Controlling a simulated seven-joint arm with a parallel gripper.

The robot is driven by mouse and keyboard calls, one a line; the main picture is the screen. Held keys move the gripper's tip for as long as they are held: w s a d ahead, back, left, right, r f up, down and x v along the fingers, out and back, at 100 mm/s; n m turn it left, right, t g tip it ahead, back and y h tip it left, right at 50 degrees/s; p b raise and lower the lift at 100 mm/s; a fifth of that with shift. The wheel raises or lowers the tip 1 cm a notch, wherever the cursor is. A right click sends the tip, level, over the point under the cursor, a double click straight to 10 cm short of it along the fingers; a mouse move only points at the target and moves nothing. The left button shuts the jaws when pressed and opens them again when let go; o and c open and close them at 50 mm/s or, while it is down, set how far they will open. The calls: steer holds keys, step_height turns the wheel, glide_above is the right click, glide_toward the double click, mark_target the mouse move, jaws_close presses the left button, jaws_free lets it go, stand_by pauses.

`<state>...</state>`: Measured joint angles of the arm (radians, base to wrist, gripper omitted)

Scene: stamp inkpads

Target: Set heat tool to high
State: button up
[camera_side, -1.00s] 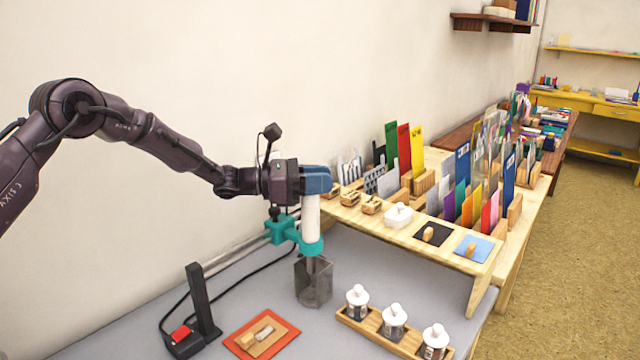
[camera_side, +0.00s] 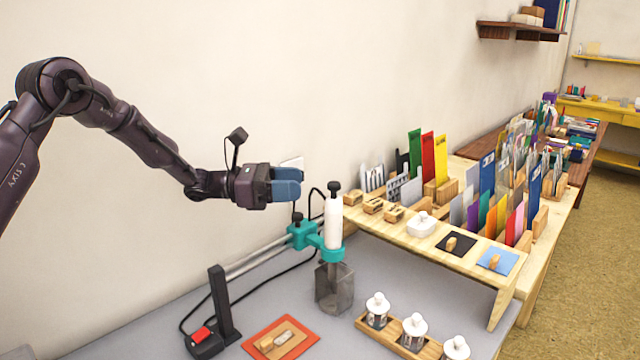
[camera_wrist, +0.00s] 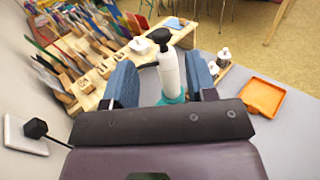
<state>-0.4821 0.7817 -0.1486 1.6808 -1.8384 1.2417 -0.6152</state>
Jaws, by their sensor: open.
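The heat tool (camera_side: 333,225) is a white upright cylinder with a black knob (camera_side: 334,187) on top. A teal clamp (camera_side: 318,240) holds it above a grey metal cup (camera_side: 335,288). I cannot read its setting. My gripper (camera_side: 288,186) has blue fingers and is open and empty, left of the knob and apart from it at about its height. In the wrist view the heat tool (camera_wrist: 170,75) and its black knob (camera_wrist: 160,37) show ahead, between the two blue fingers of my gripper (camera_wrist: 161,83).
A wooden rack (camera_side: 455,258) with stamps and coloured cards stands to the right. In front are several white-topped jars (camera_side: 413,333), an orange tray (camera_side: 310,342) and a black stand with a red switch (camera_side: 201,334).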

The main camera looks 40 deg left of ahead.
steer(key=shift+v, duration=1.5)
steer(key=s+d+f+m+g+y, duration=0.1)
steer(key=s+d+m+g+y, duration=0.15)
steer(key=s+m+g, duration=0.35)
steer(key=s+d+f+m+g+y, duration=0.1)
steer(key=s+d+f+m+g, duration=0.1)
steer(key=s+d+m+g, duration=0.35)
steer(key=s+a+r+m+t+y, duration=0.1)
steer(key=s+r+m+t+y, duration=0.1)
steer(key=s+r+m+y, duration=0.2)
steer(key=s+a+r+m+t+y, duration=0.1)
steer(key=s+r+m+y, duration=0.4)
steer(key=s+m, duration=0.6)
steer(key=s+r+t, duration=0.1)
steer(key=s+r, duration=0.1)
steer(key=s, duration=0.3)
